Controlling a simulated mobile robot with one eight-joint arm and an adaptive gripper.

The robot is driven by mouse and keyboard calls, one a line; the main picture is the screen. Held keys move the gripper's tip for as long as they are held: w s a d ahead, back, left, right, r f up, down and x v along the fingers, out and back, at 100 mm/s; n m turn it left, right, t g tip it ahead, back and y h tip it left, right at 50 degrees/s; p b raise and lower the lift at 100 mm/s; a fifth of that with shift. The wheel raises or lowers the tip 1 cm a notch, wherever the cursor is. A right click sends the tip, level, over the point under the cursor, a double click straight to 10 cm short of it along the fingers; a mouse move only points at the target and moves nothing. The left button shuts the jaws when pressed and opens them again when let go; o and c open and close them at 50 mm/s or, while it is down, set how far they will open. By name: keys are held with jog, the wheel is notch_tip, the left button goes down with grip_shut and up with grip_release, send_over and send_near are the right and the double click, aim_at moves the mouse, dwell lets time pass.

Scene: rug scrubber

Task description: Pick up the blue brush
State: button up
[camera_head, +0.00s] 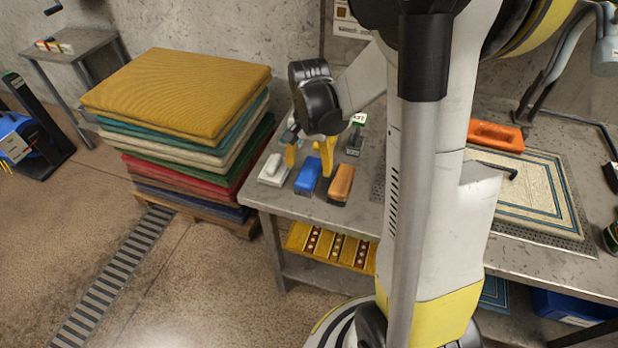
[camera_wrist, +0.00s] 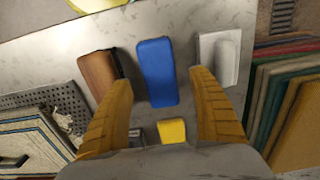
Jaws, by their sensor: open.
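The blue brush (camera_head: 308,176) lies on the left part of the grey workbench (camera_head: 262,193), between a white brush and a brown one. In the wrist view the blue brush (camera_wrist: 156,72) is a long blue block in the middle, seen between the finger tips. My gripper (camera_head: 311,165) has yellow fingers pointing down at the bench, open and empty. In the wrist view the gripper (camera_wrist: 165,90) has one finger on each side of the blue brush's near end. I cannot tell how high above the brush the fingertips are.
A white brush (camera_wrist: 219,58) and a brown brush (camera_wrist: 100,74) lie close on either side. A yellow block (camera_wrist: 172,130) shows nearer the wrist. A mat stack (camera_head: 180,90) stands left of the bench, and an orange brush (camera_head: 495,136) lies by a bordered rug (camera_head: 545,190) at right.

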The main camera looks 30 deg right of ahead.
aim_at(309, 170)
notch_tip(309, 170, down, 4)
jog(key=shift+r+b, duration=0.2)
jog(key=shift+b, duration=0.45)
jog(key=shift+r, duration=0.1)
jog(key=c, duration=1.3)
jog(key=shift+c, duration=0.2)
jog(key=shift+r+p, duration=0.4)
jog(key=shift+r, duration=0.2)
jog(key=r, duration=0.1)
jog(key=r+p, duration=0.1)
jog(key=d+r+p, duration=0.1)
jog(key=r, duration=0.1)
jog(key=shift+s, duration=0.25)
jog(key=s+d+r+p, duration=0.1)
jog(key=d+r, duration=0.1)
jog(key=d, duration=0.1)
jog(key=s+d+r+p, duration=0.1)
jog(key=s+d+r, duration=0.1)
jog(key=d, duration=0.1)
jog(key=s+d+r+p, duration=0.1)
jog(key=s+d+r, duration=0.1)
jog(key=d, duration=0.1)
jog(key=shift+d, duration=0.2)
